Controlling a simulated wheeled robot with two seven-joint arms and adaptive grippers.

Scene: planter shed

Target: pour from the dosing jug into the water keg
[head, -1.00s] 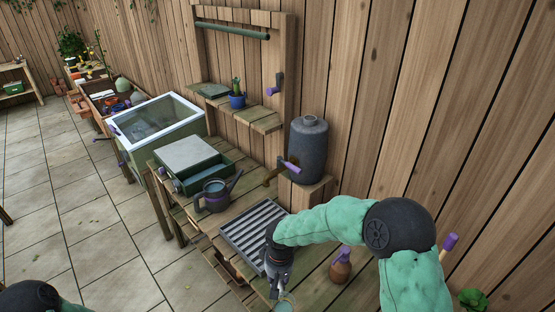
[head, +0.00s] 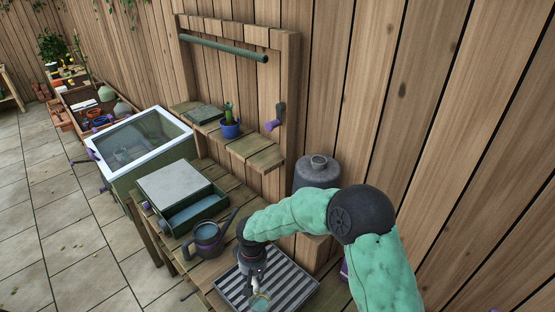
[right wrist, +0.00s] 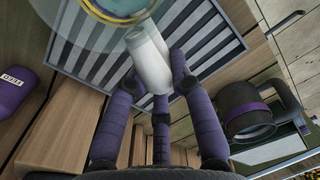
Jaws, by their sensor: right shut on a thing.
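The dosing jug (head: 261,301) is a clear vessel with a teal tint, low at the bottom of the head view. In the right wrist view, its round rim (right wrist: 115,14) is cut off at the top, and its pale handle (right wrist: 150,60) lies between the purple fingers. My right gripper (head: 258,284) is shut on the jug, above the slatted tray. The water keg (head: 317,174) is a grey drum with a raised neck on top, standing against the fence. My right arm hides its lower part. My left gripper is not in view.
The slatted tray (head: 298,291) lies on the bench below the jug. A dark watering can (head: 208,240) stands left of my gripper, beside a green box (head: 195,211). A purple bottle (right wrist: 10,92) shows at left in the right wrist view. A cactus pot (head: 230,130) sits on the shelf.

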